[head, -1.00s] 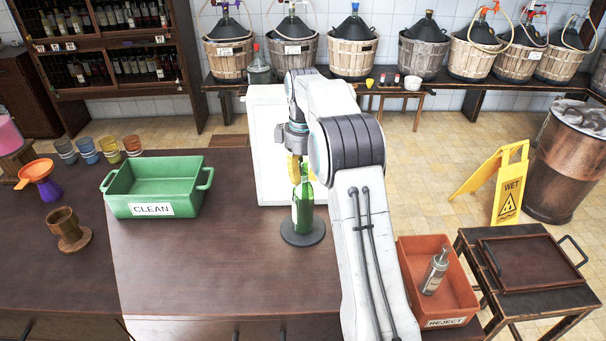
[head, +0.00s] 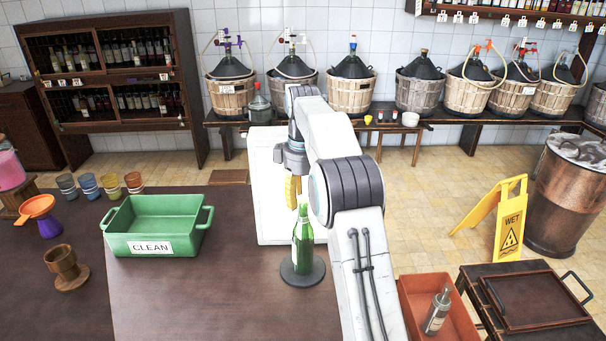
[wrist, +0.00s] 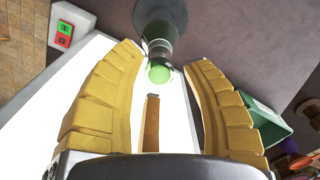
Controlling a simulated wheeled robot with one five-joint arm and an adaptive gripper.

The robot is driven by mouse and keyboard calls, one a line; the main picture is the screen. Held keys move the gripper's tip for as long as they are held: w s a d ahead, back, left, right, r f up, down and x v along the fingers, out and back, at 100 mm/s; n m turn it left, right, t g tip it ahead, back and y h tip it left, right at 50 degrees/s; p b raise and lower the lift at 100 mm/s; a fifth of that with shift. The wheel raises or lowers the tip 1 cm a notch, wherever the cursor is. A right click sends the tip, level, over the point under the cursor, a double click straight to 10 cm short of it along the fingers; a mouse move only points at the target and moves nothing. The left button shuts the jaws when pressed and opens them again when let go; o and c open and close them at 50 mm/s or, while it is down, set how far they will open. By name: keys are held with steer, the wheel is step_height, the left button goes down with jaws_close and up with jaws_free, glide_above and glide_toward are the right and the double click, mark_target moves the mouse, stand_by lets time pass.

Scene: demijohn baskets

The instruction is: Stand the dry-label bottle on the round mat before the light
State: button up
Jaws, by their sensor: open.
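A green bottle (head: 303,238) with a pale label low on its side stands upright on the dark round mat (head: 288,279), before the white light panel (head: 263,200). My gripper (head: 294,192) is open and empty, with its yellow fingers just above and slightly left of the bottle's top. In the wrist view, the bottle (wrist: 159,68) shows end-on beyond and between the spread fingertips, seemingly not gripped. The mat (wrist: 178,12) is behind it, and the lit panel (wrist: 95,85) glows beneath the fingers. Any dryness of the label is too small to tell.
A green CLEAN tub (head: 126,245) stands left of the mat. An orange REJECT bin (head: 462,325) at right holds a clear bottle (head: 437,312). Cups, a funnel (head: 38,206) and a wooden stand (head: 70,278) are far left. The table's front middle is clear.

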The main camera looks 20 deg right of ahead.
step_height(320, 180, up, 6)
steer(key=shift+r+p, duration=0.15)
steer(key=shift+p, duration=1)
steer(key=shift+s+a+r, duration=0.1)
steer(key=shift+s+r, duration=0.05)
steer(key=shift+r, duration=0.1)
steer(key=s+a+r+m+t, duration=0.1)
steer(key=s+a+r, duration=0.25)
steer(key=s, duration=0.35)
steer(key=s+a+r+m+t, duration=0.1)
steer(key=s+a+r, duration=0.1)
steer(key=s+a, duration=0.35)
steer(key=s+a+f+m+t, duration=0.1)
steer(key=s+f, duration=0.3)
steer(key=s, duration=0.5)
steer(key=s+a+f+m+t, duration=0.1)
steer(key=s+f, duration=0.4)
steer(key=s, duration=0.5)
steer(key=shift+s+t, duration=0.25)
steer(key=shift+t, duration=0.05)
